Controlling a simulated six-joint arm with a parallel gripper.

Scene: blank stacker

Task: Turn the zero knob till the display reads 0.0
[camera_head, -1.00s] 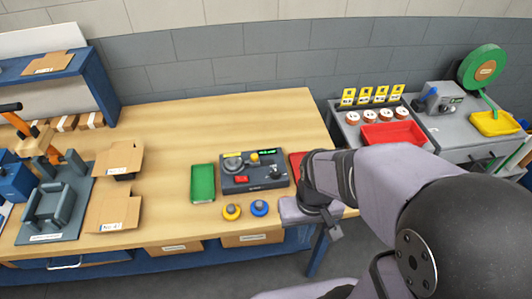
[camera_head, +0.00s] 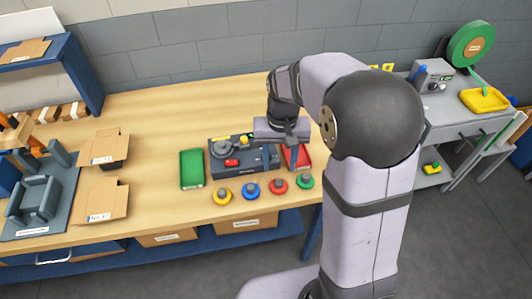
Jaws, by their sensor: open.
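The dark grey device (camera_head: 247,169) sits near the front of the wooden table. It has a round grey plate (camera_head: 222,149), a red button (camera_head: 232,162) and a yellow part on its top. My gripper (camera_head: 280,158) points down, open and empty, over the device's right end and the edge of the red tray. My wrist and gripper hide the display and the right part of the device, where the zero knob may be. I cannot read the display or tell whether the fingers touch anything.
A green tray (camera_head: 192,169) lies left of the device and a red tray (camera_head: 303,158) right of it. Yellow (camera_head: 222,196), blue (camera_head: 251,190), red (camera_head: 278,185) and green (camera_head: 305,181) round pieces line the front. The table behind is clear.

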